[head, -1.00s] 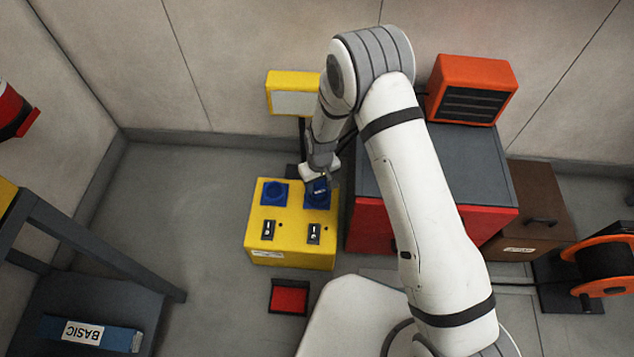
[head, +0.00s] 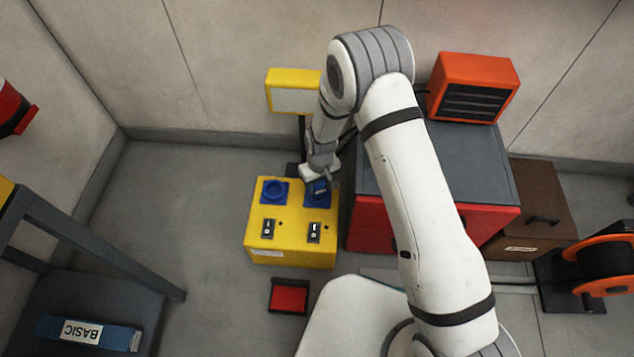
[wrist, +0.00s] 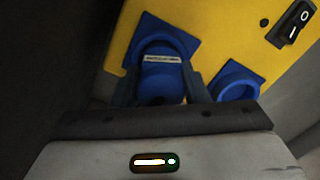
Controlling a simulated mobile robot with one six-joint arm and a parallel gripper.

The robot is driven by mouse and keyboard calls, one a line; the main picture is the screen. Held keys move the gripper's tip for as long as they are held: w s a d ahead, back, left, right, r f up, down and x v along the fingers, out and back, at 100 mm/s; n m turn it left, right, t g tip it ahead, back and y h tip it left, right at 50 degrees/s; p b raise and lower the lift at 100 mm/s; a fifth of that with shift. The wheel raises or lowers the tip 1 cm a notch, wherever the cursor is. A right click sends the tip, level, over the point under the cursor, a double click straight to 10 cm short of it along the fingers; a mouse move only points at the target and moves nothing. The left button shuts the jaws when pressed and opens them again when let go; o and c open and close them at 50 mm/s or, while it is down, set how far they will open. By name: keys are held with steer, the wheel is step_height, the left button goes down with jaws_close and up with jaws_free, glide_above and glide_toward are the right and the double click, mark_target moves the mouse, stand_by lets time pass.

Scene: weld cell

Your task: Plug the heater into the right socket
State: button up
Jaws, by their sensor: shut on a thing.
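The yellow socket box (head: 289,247) stands on the floor with two blue sockets on top. The left socket (head: 274,191) is empty. My gripper (head: 320,181) is shut on a blue plug (head: 319,188) at the right socket (head: 314,202). In the wrist view the plug (wrist: 161,80) sits between my fingers, over the socket ring (wrist: 163,33) and covering part of it. I cannot tell how deep the plug is in. The orange heater (head: 471,88) stands on a red and grey cabinet, with a black cable at its left.
The cabinet (head: 450,160) is close to the right of the box. Two black switches, left (head: 267,228) and right (head: 314,232), are on the box. A yellow-framed panel (head: 292,92) stands behind it. A red pedal-like piece (head: 289,297) lies in front.

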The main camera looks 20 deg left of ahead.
steer(key=o, duration=0.8)
steer(key=shift+o, duration=0.2)
steer(key=shift+w+d+r+p, duration=0.1)
steer(key=shift+r+p, duration=1.65)
steer(key=shift+r, duration=1)
steer(key=shift+w+r+p, duration=0.1)
steer(key=shift+r+p, duration=1.65)
steer(key=shift+r, duration=1)
